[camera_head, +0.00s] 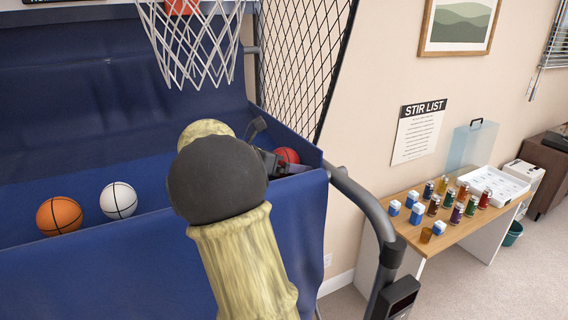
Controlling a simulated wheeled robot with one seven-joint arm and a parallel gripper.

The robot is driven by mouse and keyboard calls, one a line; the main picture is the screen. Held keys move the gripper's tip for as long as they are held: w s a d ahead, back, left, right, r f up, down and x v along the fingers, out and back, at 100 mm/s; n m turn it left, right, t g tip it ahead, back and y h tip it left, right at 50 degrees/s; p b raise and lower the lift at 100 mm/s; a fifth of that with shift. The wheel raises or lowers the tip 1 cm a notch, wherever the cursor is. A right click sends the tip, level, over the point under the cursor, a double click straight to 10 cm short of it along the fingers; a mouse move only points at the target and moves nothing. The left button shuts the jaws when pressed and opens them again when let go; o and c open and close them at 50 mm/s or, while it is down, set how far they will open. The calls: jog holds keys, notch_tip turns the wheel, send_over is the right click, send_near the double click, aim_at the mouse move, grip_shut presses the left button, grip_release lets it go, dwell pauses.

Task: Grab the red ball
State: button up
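The red ball (287,156) sits at the right end of the blue trough of the basketball game (97,206). My arm comes up from the bottom and its dark rounded joint hides most of the wrist. My gripper (268,156) reaches to the ball's left side, and its grey parts overlap the ball's lower edge. The fingertips are mostly hidden or too small to make out, so whether they touch or grip the ball cannot be told.
An orange ball (59,215) and a white ball (118,200) lie at the trough's left. A net hoop (195,45) hangs above. A grey rail (362,205) and black side netting (300,60) bound the right. A wooden table (450,236) with several small cans stands further right.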

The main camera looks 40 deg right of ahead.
jog(key=c, duration=1)
jog(key=shift+r, duration=0.15)
notch_tip(320, 180, up, 10)
jog(key=shift+f+b, duration=0.1)
jog(key=shift+b, duration=0.7)
